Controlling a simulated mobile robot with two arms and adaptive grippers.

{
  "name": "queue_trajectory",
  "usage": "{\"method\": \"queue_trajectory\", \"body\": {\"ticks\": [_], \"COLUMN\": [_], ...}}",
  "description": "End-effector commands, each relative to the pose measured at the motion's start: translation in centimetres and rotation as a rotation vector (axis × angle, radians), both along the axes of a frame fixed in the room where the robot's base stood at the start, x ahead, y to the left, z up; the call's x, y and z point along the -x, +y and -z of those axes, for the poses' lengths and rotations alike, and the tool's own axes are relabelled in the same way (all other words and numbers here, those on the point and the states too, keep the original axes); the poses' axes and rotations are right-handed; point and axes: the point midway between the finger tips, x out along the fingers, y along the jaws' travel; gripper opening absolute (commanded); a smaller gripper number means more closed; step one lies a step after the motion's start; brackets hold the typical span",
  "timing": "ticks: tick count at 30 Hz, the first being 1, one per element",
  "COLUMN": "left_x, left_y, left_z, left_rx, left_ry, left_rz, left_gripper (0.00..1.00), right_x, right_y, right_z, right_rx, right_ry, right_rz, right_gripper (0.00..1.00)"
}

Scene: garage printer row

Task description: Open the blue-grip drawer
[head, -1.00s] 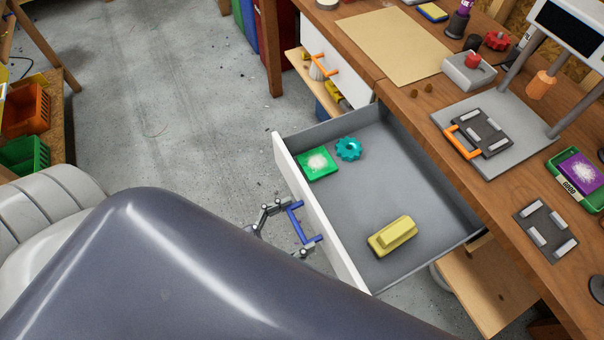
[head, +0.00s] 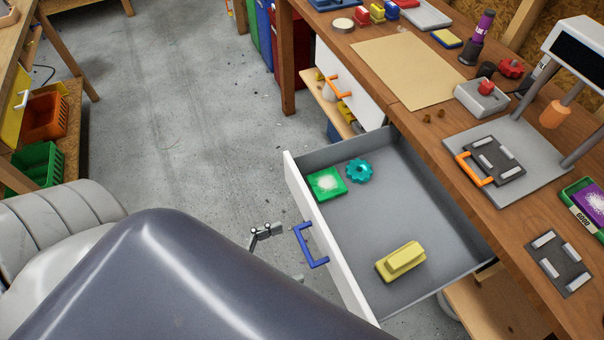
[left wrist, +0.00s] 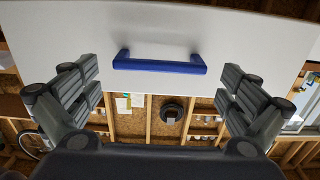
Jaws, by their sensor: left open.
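The drawer (head: 350,235) with the blue grip stands pulled out from the workbench in the head view. Its blue grip (head: 309,246) is on the white front panel. In the left wrist view the blue grip (left wrist: 160,64) lies ahead, between the open fingers' lines, with nothing held. My right gripper is not in view.
The workbench (head: 455,150) runs along the right with a tan sheet (head: 409,70), a scale-like device and grey plates on it. A second white drawer front with an orange grip (head: 338,87) is farther back. Bare floor (head: 190,120) lies to the left.

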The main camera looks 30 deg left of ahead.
Motion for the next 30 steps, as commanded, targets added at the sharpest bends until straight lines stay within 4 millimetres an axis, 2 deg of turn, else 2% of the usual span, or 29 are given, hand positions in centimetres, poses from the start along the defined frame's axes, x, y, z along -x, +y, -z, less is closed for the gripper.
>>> {"method": "queue_trajectory", "body": {"ticks": [1, 6, 12, 17, 30], "left_x": [1.1, 4.0, 6.0, 6.6, 6.6], "left_y": [0.8, 2.9, 4.4, 4.8, 4.8], "left_z": [0.1, 0.1, 0.1, 0.0, 0.0], "left_rx": [-0.004, -0.003, -0.002, -0.001, -0.001], "left_ry": [0.005, 0.004, 0.001, -0.001, -0.001], "left_rz": [0.001, 0.001, 0.000, 0.001, 0.000], "left_gripper": [1.00, 1.00, 1.00, 1.00, 1.00], "right_x": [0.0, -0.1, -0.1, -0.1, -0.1], "right_y": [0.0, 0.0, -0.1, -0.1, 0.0], "right_z": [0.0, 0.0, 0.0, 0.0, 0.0], "right_rx": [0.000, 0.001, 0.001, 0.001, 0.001], "right_ry": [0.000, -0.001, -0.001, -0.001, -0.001], "right_rz": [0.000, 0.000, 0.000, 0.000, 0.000], "right_gripper": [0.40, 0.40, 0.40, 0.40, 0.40]}}
